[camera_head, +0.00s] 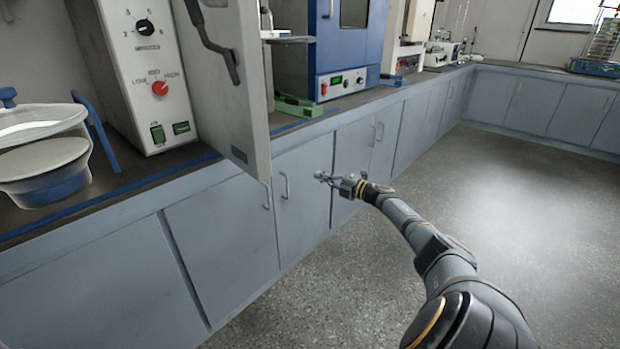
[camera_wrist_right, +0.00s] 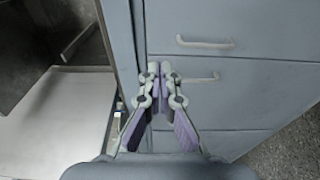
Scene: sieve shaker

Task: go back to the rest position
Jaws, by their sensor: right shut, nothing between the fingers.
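My right gripper (camera_head: 328,178) is held out in front of the blue-grey cabinet fronts, below the counter edge in the head view. In the right wrist view its two fingers (camera_wrist_right: 160,72) meet at the tips, with nothing between them. A cabinet front with pale handles (camera_wrist_right: 205,43) lies beyond the fingers. My left gripper is in neither view.
A grey machine (camera_head: 148,72) with knobs has its door (camera_head: 228,85) swung out past the counter edge, left of my right gripper. A white and blue bowl (camera_head: 45,172) stands on the counter at left. The speckled floor (camera_head: 500,190) at right is clear.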

